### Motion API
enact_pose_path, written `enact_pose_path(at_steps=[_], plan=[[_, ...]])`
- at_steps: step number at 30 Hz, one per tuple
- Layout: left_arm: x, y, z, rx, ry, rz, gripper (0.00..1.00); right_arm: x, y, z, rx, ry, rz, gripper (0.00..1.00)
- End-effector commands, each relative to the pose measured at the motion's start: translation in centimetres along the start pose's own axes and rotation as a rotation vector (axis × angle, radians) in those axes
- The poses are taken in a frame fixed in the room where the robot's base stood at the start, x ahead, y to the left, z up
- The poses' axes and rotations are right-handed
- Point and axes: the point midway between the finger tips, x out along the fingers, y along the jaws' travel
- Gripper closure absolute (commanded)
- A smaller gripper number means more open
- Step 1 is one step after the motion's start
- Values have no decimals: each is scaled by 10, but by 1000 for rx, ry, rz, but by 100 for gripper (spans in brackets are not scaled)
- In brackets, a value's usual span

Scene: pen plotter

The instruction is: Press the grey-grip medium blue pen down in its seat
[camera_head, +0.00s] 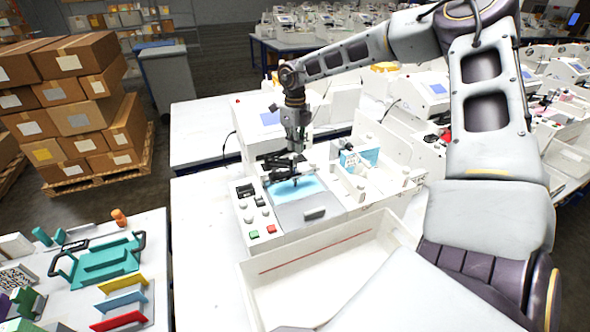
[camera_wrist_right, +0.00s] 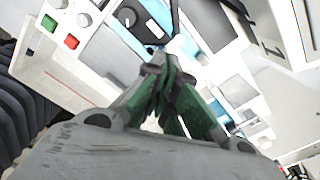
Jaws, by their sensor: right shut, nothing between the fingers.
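My right gripper (camera_head: 294,172) reaches down from above over the plotter (camera_head: 285,230), near a light-blue surface (camera_head: 313,187). In the right wrist view its fingers (camera_wrist_right: 163,72) are shut together, with green pads touching and nothing between them. A small dark-blue tip (camera_head: 296,182) shows just below the fingers; I cannot tell whether it is the medium blue pen. A dark bar (camera_wrist_right: 175,18) lies just beyond the fingertips in the right wrist view. The pen's grey grip and its seat cannot be made out. My left gripper is not in view.
Green and red buttons (camera_head: 262,231) sit on the plotter's front left panel. An open white bin (camera_head: 262,291) stands in front. A table with a teal tray (camera_head: 97,262) and coloured holders is at the left. Boxes (camera_head: 80,118) are stacked behind. White tabletop left of the plotter is clear.

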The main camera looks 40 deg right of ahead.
Motion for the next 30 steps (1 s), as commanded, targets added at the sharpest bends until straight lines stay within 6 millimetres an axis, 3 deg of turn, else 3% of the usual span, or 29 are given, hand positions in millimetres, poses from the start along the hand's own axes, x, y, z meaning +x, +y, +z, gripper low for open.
enact_pose_path(at_steps=[30], plan=[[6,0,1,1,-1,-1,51,6,0,0,0,0,0,100]])
